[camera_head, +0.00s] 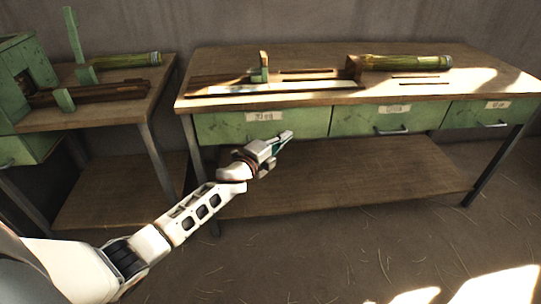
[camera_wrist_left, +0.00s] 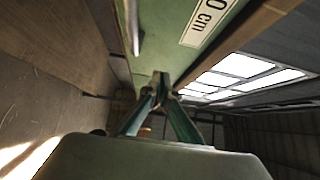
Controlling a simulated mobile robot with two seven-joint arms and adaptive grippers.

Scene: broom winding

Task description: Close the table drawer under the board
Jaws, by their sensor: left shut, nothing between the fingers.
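The left green table drawer (camera_head: 225,127) carries a white label and sits under the wooden board (camera_head: 215,89) on the long table. I cannot tell how far it stands out. In the left wrist view its green front (camera_wrist_left: 165,45) shows close up, with a label ending in "0 cm" and a pale handle (camera_wrist_left: 135,28). My left gripper (camera_head: 287,136) is in front of the drawer's lower right part, hiding some of it. It is shut and empty, fingertips (camera_wrist_left: 160,82) close to the green front; contact is unclear. My right gripper is not in view.
The middle drawer (camera_head: 370,120) and right drawer (camera_head: 470,113) sit beside it, with handles. A green bundle (camera_head: 405,62) lies on the long table (camera_head: 480,75). A lower shelf (camera_head: 350,175) runs beneath. A smaller table (camera_head: 110,115) stands left. The floor in front is clear.

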